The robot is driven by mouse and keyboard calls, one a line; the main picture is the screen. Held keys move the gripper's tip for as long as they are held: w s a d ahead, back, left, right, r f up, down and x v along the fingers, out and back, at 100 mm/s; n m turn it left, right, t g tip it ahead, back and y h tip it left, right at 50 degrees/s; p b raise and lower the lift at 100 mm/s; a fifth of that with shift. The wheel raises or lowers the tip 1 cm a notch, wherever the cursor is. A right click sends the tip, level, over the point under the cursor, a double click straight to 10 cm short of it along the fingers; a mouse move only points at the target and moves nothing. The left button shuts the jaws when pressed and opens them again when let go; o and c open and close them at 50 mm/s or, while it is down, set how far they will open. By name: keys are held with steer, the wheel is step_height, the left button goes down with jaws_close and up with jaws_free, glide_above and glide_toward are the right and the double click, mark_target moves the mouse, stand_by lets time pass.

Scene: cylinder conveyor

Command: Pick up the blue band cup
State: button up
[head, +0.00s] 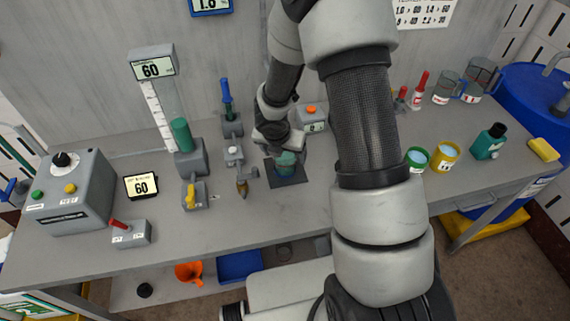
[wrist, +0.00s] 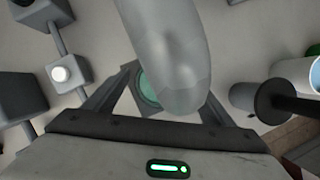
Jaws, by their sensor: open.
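A small teal cup-like object (head: 286,160) stands on a dark square pad (head: 292,180) in the middle of the bench. Its lower part looks bluish, but it is too small to tell a band clearly. My gripper (head: 279,143) is open just above it and partly covers it. In the wrist view a teal round shape (wrist: 148,88) shows between the spread fingers of my gripper (wrist: 152,98). A large grey rounded shape (wrist: 168,45) hides much of it there. I cannot tell whether the fingers touch the cup.
Clear jugs (head: 480,80) stand behind. A teal cylinder (head: 181,135) on a grey block and a control box (head: 68,190) are left.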

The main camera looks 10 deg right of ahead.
steer(key=shift+x, duration=1)
steer(key=shift+c, duration=0.3)
steer(key=shift+r, duration=0.15)
steer(key=c, duration=1.2)
